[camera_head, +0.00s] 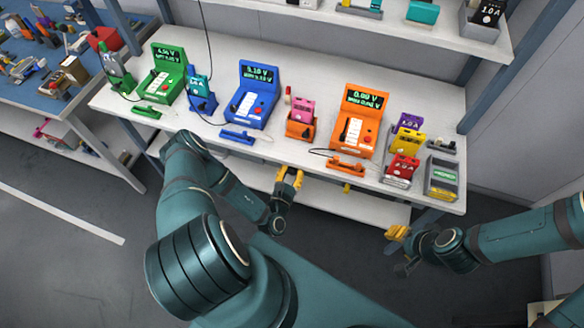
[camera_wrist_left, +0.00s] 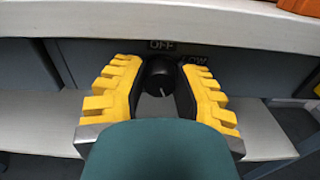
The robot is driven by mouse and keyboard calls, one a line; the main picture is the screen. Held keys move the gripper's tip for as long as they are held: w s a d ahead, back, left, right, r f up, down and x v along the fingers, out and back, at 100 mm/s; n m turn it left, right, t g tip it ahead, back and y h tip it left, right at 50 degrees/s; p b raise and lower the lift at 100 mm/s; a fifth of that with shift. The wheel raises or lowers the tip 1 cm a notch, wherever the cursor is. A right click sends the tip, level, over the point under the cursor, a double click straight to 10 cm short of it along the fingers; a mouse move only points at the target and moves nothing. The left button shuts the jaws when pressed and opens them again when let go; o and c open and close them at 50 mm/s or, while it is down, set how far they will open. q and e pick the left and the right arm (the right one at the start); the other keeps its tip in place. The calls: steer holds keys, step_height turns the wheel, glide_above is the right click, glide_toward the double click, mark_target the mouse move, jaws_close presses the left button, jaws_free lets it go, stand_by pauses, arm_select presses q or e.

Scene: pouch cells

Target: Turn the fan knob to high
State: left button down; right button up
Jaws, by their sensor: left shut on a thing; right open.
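The fan knob (camera_wrist_left: 159,76) is a round black knob with a pale pointer line, mounted below the bench edge. It shows in the left wrist view between my left gripper's yellow fingers. The pointer line shows on its lower part. Labels OFF (camera_wrist_left: 162,46) and LOW (camera_wrist_left: 195,60) sit above it and to its upper right; no other label is visible. My left gripper (camera_wrist_left: 158,92) is shut on the knob. In the head view my left gripper (camera_head: 289,178) is at the bench's front edge, and the knob is hidden there. My right gripper (camera_head: 397,242) is open and empty, below the bench's right part.
The white bench (camera_head: 225,150) carries green (camera_head: 165,75), blue (camera_head: 251,95) and orange (camera_head: 357,120) meters with coloured pouch cells. A lower shelf (camera_head: 340,203) runs beneath it. A blue-topped table (camera_head: 80,95) stands at left. The floor in front is open at left.

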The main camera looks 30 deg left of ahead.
arm_select(q)
steer(key=shift+r+m+p, duration=0.1)
steer(key=shift+m+p, duration=1.2)
steer(key=shift+m, duration=0.8)
steer(key=shift+w, duration=0.1)
steer(key=c, duration=0.9)
jaws_free()
steer(key=v, duration=1.2)
steer(key=shift+d, duration=0.1)
